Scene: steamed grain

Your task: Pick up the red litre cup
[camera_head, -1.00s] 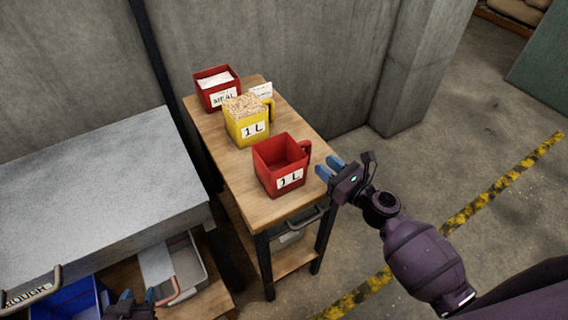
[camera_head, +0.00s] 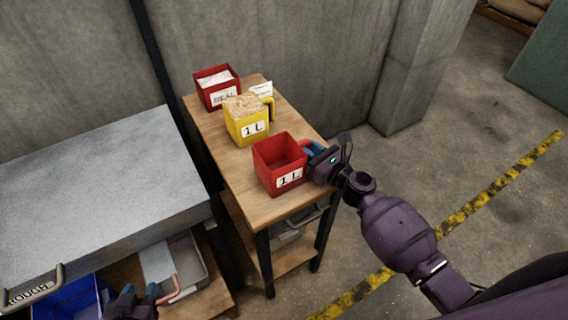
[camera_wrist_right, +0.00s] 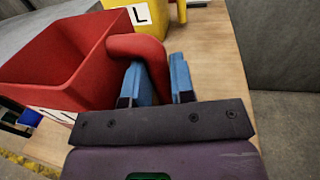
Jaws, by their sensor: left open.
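The red litre cup (camera_head: 281,165), marked "1 L", stands upright and empty at the near end of the narrow wooden table. It also fills the left of the right wrist view (camera_wrist_right: 60,65). Its handle (camera_wrist_right: 138,48) points right in the head view. My right gripper (camera_head: 311,150) is at the handle; in the wrist view its blue fingers (camera_wrist_right: 160,82) stand on either side of it. The handle fills most of the gap, and I cannot tell whether the fingers press on it. My left gripper (camera_head: 140,291) is open and empty low at the left.
A yellow "1 L" cup (camera_head: 245,128) full of grain stands just behind the red cup. A red "MEAL" container (camera_head: 216,97) and a small white card (camera_head: 262,89) are farther back. A grey-topped bench (camera_head: 90,195) and a blue bin (camera_head: 68,302) are left. Floor at right is clear.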

